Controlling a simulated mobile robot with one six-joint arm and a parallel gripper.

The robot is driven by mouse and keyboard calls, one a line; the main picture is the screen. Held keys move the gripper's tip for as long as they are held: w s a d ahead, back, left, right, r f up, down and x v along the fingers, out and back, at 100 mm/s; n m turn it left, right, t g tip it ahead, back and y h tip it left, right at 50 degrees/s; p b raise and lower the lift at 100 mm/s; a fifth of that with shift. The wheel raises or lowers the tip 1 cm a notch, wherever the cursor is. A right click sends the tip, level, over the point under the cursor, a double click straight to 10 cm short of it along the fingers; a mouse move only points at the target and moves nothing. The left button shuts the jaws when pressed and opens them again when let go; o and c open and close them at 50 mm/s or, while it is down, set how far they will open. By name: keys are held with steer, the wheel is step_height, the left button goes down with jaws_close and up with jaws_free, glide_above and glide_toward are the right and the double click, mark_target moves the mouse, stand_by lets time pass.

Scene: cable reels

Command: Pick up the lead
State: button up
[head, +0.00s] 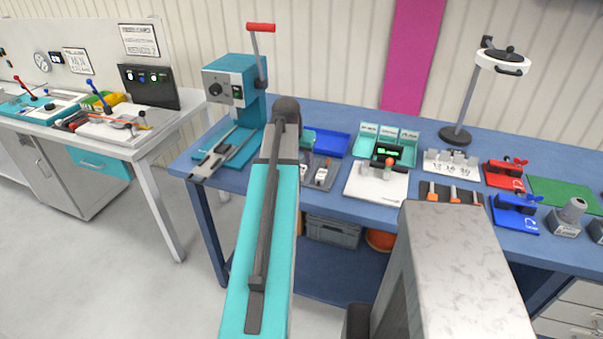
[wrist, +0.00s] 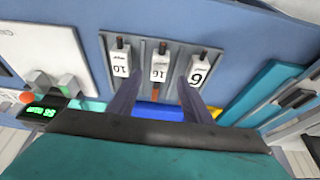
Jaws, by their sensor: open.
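My gripper (wrist: 158,98) shows in the wrist view as two dark fingers spread apart, with nothing held between them. The fingertips point at a grey rack (wrist: 140,42) on the blue bench. The rack holds three white tagged pieces: a left one (wrist: 121,66), a middle one (wrist: 160,68) and a right one (wrist: 198,70). The middle piece has a brown end and lies between the fingers in the picture. I cannot tell which thing is the lead. In the head view my arm hides the gripper and part of the rack (head: 326,179).
A blue tray (head: 331,143) lies behind the rack. A teal press (head: 233,90) with a red handle stands left. A lamp (head: 470,90) and red and blue clamps stand further right.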

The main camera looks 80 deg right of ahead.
mark_target(302, 169)
steer(key=shift+p+x, duration=0.8)
steer(key=shift+x, duration=1.45)
steer(key=shift+s, duration=0.1)
jaws_close()
